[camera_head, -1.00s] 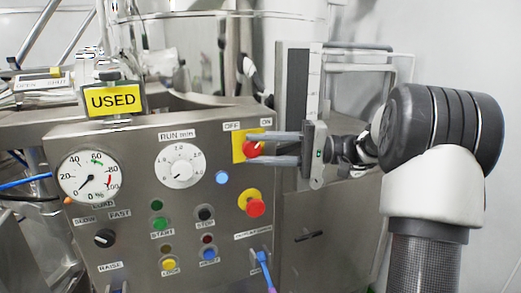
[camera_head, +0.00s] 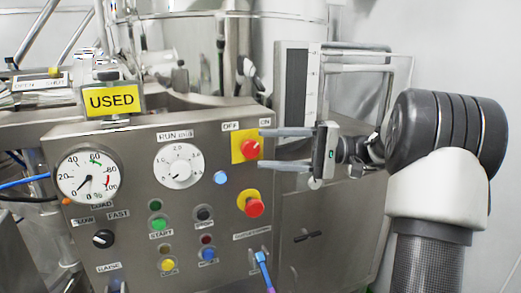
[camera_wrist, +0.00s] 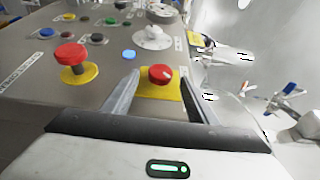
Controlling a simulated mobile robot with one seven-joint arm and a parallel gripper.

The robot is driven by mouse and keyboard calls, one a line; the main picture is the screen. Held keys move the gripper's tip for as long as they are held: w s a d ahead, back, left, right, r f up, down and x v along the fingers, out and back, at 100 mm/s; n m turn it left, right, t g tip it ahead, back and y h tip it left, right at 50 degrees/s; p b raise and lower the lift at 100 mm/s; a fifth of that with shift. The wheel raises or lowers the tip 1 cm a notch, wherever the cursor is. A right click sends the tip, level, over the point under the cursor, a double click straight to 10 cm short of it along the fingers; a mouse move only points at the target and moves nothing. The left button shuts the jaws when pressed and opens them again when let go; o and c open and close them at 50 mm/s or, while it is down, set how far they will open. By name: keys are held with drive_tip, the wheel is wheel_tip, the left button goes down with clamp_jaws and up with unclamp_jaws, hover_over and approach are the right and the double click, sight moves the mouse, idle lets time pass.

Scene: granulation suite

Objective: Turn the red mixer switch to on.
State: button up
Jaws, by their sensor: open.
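The red mixer switch (camera_head: 250,149) sits on a yellow plate (camera_head: 237,149) on the steel panel. OFF is printed at its upper left and ON at its upper right. A small pale mark seems to show on its upper right side, but its exact setting is hard to tell. My gripper (camera_head: 261,149) is open, its fingers pointing left at the switch, one higher and one lower. In the wrist view the switch (camera_wrist: 160,74) shows between the two fingertips, with gaps on both sides. Nothing is held.
A red mushroom button (camera_head: 255,208) on a yellow ring is just below the switch. A blue button (camera_head: 220,177) and the white RUN dial (camera_head: 180,166) are to the left. A steel column with a scale (camera_head: 297,90) stands behind my gripper.

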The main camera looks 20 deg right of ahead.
drive_tip(key=v, duration=1.4)
drive_tip(key=shift+d, duration=0.2)
